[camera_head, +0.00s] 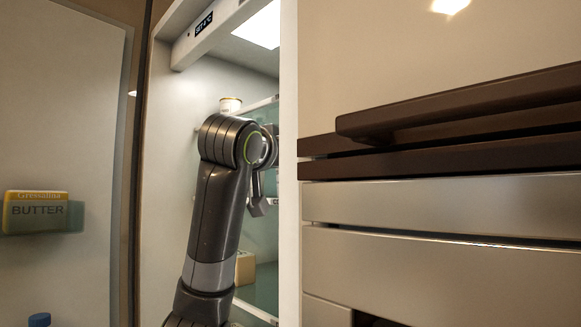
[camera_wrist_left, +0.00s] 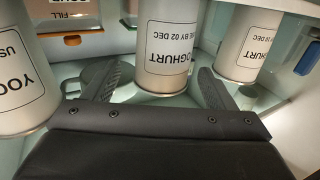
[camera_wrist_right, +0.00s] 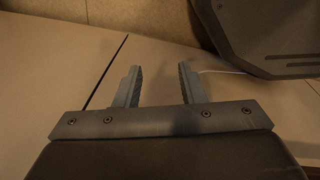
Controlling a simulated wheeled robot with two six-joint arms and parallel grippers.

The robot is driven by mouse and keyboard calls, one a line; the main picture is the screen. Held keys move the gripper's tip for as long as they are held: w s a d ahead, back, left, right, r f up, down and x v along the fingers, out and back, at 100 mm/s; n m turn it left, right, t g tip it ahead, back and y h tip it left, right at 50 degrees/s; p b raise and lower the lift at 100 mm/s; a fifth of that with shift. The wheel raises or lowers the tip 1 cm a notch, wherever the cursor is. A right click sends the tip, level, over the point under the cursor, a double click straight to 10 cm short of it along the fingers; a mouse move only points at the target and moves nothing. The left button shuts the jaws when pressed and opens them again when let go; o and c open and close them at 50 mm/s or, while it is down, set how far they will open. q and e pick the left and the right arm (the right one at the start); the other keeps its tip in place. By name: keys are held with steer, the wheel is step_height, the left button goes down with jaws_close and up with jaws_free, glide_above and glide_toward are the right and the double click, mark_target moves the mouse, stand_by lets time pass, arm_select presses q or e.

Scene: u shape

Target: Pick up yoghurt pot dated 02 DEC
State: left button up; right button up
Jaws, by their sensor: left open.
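In the left wrist view a pale pot (camera_wrist_left: 165,50) stands in the middle; its label appears upside down and reads YOGHURT and 02 DEC. My left gripper (camera_wrist_left: 157,78) is open, with one finger on each side of this pot's base; I cannot tell whether they touch it. Another yoghurt pot (camera_wrist_left: 247,42) at the right reads 10 DEC. A third pot (camera_wrist_left: 20,75) at the left has its date cut off. In the head view my left arm reaches into the fridge and hides most of its gripper. My right gripper (camera_wrist_right: 160,82) is open and empty.
The fridge wall (camera_head: 185,110) stands left of my arm, with shelves to its right. Butter (camera_head: 36,211) rests on the door at left. Drawers (camera_head: 430,205) with a dark handle (camera_head: 450,112) fill the right.

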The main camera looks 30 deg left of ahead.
arm_select(q)
steer(key=shift+w+a+p, duration=0.15)
steer(key=shift+w+p, duration=0.1)
steer(key=shift+w, duration=0.35)
steer(key=shift+w+a+p, duration=0.15)
steer(key=shift+w+p, duration=0.05)
steer(key=shift+w, duration=0.65)
steer(key=shift+s+d, duration=0.1)
steer(key=shift+c, duration=0.5)
steer(key=c, duration=1)
steer(key=shift+c, duration=0.2)
